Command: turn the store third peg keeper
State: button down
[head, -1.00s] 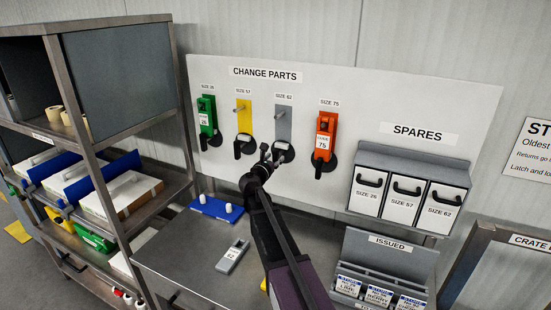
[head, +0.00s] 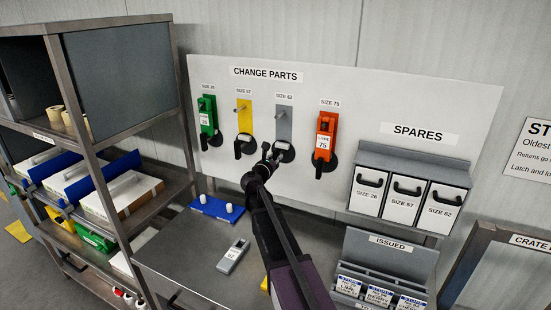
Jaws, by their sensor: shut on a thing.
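The third peg keeper (head: 286,153) is a black round piece low on the grey SIZE 62 backing (head: 284,122), whose peg (head: 281,108) is bare. My gripper (head: 270,155) is at the keeper's left side, shut on its black handle. The fingers hide part of the handle, so its exact angle is hard to tell. The other keepers are the SIZE 26 one (head: 205,142), the SIZE 57 one (head: 243,149) and the SIZE 75 one (head: 327,166).
A green part (head: 207,117) and an orange part (head: 326,128) hang on the board (head: 385,115). A grey part (head: 234,256) and a blue tray (head: 213,210) lie on the bench (head: 190,262). Spares boxes (head: 403,205) and an issued rack (head: 385,258) stand to the right.

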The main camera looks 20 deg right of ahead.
jog(key=shift+m, duration=0.3)
jog(key=m, duration=0.3)
jog(key=shift+s+d, duration=0.1)
jog(key=m, duration=0.5)
jog(key=shift+d+f, duration=0.1)
jog(key=m, duration=0.4)
jog(key=shift+s+d+f+m, duration=0.1)
jog(key=shift+s+f+m, duration=0.05)
jog(key=shift+m, duration=0.15)
jog(key=m, duration=0.4)
jog(key=shift+f+m+b, duration=0.15)
jog(key=shift+m+b, duration=0.15)
jog(key=shift+b, duration=0.1)
jog(key=c, duration=0.5)
grip_release()
